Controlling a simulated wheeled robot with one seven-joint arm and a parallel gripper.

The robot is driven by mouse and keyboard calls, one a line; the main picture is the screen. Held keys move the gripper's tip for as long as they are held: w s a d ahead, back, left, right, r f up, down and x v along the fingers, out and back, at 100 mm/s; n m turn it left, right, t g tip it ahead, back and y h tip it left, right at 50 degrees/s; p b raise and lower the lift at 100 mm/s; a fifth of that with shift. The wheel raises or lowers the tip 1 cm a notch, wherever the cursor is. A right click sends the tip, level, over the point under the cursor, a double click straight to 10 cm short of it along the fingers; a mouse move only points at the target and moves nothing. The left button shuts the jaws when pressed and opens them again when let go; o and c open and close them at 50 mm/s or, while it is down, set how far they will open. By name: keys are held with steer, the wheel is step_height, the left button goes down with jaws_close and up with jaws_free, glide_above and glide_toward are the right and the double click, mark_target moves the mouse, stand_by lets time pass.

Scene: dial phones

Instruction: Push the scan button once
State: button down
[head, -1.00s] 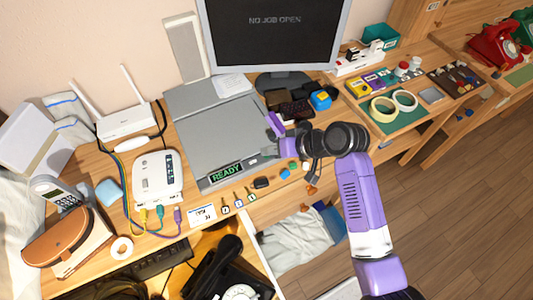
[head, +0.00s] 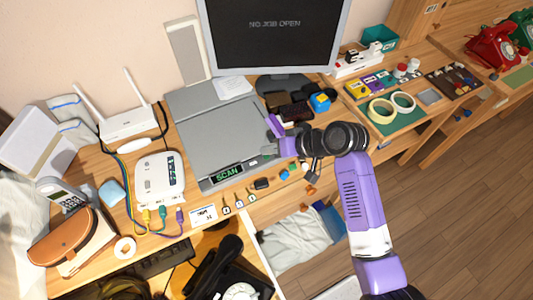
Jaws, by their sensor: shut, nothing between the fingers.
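The grey flatbed scanner (head: 215,135) lies on the desk in the head view, below and left of the monitor. Its small display (head: 227,173) on the front strip reads "SCAN" in green. My gripper (head: 268,150) is shut and empty at the right end of the scanner's front edge. Its tips are at or very near the scanner; I cannot tell whether they touch. The scan button itself is not distinguishable, and the gripper may hide it.
The monitor (head: 275,35) behind reads "NO JOB OPEN". A white router box (head: 160,178) with cables stands left of the scanner. Several small items lie along the desk in front of the scanner.

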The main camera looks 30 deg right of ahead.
mark_target(269, 157)
step_height(269, 157, up, 5)
steer(key=p, duration=0.5)
steer(key=shift+w, duration=0.1)
stand_by(0.9)
steer(key=w+d+r+m+t+h, duration=0.1)
steer(key=w+d+r+t+h, duration=0.2)
steer(key=w+d+r+t, duration=0.15)
steer(key=s+d+r+m+t+h, duration=0.2)
steer(key=s+h, duration=0.1)
steer(key=s, duration=0.2)
steer(key=s+a+r+n+b, duration=0.1)
steer(key=s+a, duration=0.1)
steer(key=s, duration=0.9)
steer(key=s+a+r+n+b, duration=0.1)
steer(key=s+a+n, duration=0.1)
steer(key=s, duration=0.9)
steer(key=s+a+r+n+b, duration=0.1)
steer(key=s+a+b, duration=0.1)
steer(key=s, duration=0.9)
steer(key=shift+s+a+n+t+y, duration=0.3)
steer(key=shift+a+n+t, duration=0.15)
steer(key=shift+a, duration=0.1)
